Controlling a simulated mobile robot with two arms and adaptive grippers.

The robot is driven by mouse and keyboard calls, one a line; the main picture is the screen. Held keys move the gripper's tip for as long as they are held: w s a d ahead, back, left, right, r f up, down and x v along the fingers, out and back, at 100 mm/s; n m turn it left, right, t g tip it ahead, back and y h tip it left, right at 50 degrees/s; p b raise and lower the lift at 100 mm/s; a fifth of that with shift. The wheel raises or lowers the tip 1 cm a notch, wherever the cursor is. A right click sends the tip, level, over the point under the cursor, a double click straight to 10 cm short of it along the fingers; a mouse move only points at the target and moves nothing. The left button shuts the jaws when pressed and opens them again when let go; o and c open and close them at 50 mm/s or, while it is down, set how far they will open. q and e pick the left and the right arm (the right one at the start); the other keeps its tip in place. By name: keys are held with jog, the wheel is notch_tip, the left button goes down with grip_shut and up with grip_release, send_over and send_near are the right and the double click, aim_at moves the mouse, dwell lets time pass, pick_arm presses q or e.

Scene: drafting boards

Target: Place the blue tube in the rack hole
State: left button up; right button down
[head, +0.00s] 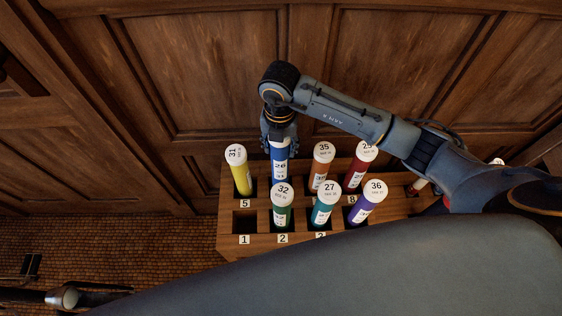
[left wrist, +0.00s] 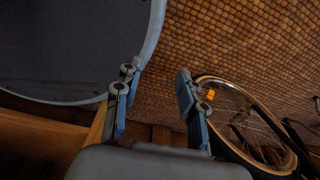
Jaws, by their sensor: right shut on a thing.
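The blue tube (head: 280,163) stands upright in the head view, at the second place from the left in the rack's back row. My right gripper (head: 280,143) reaches down from behind and is shut on its upper part. The wooden rack (head: 232,241) holds it among other tubes. The tube's lower end is hidden behind the green tube's white cap, so I cannot tell how deep it sits. My left gripper (left wrist: 157,78) is open and empty in the left wrist view, away from the rack.
A yellow tube (head: 241,177) stands left of the blue one and an orange tube (head: 321,166) right of it. The green (head: 281,215), teal (head: 322,212) and purple (head: 364,208) tubes fill the front row beside empty hole 1 (head: 245,223). A bicycle wheel (left wrist: 246,98) shows near my left gripper.

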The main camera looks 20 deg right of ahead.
notch_tip(320, 180, down, 4)
jog(key=shift+d+r, duration=0.15)
jog(key=shift+r, duration=0.05)
notch_tip(320, 180, down, 2)
jog(key=shift+f, duration=0.2)
notch_tip(320, 180, down, 3)
jog(key=shift+w+r, duration=0.1)
jog(key=shift+r, duration=0.1)
jog(key=shift+f, duration=0.2)
pick_arm(q)
jog(key=shift+w+d+r, duration=0.15)
jog(key=shift+w+d, duration=0.3)
jog(key=shift+w, duration=0.05)
jog(key=shift+w+d+r, duration=0.15)
jog(key=shift+w+d, duration=0.25)
jog(key=shift+w, duration=0.1)
pick_arm(e)
jog(key=c, duration=0.6)
grip_release()
jog(key=shift+r, duration=0.1)
jog(key=shift+o, duration=0.2)
